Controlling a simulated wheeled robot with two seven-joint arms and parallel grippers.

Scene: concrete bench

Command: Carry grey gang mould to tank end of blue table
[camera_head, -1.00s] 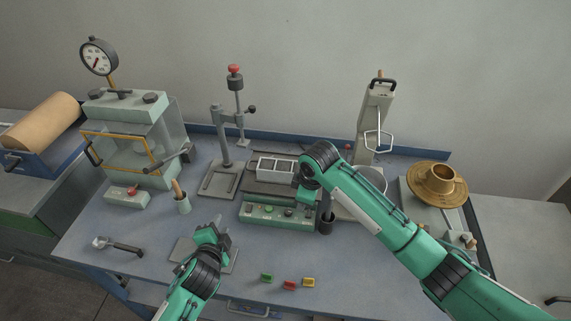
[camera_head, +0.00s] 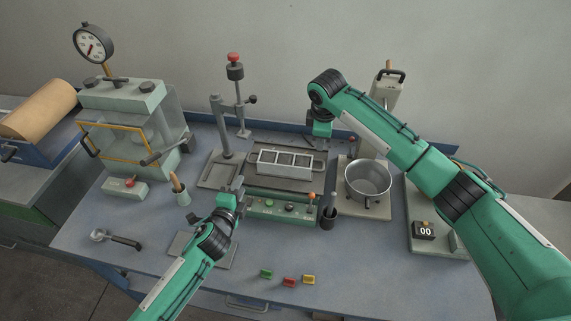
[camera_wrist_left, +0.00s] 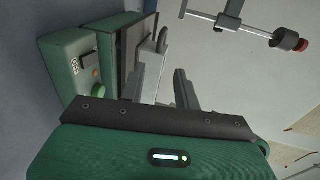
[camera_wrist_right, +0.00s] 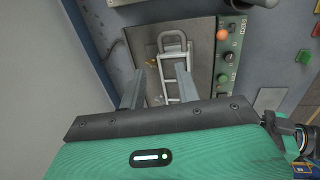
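The grey gang mould (camera_head: 268,166), a long metal tray with several compartments, lies on the dark plate of the green control unit (camera_head: 280,207) at mid-bench. It also shows in the right wrist view (camera_wrist_right: 173,92), with a loop handle at its far end. My left gripper (camera_head: 239,187) is open, near the mould's left front; its fingers (camera_wrist_left: 167,86) show apart and empty. My right gripper (camera_head: 318,145) is just beyond the mould's right end; its open fingers (camera_wrist_right: 158,84) point towards the mould.
A tank-like chamber (camera_head: 149,102) with gauge stands at the left end. A press stand (camera_head: 226,135) is behind left of the mould. A metal pot (camera_head: 369,187) and dark cup (camera_head: 328,218) stand right. The left front table is mostly clear, with a scoop (camera_head: 121,240).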

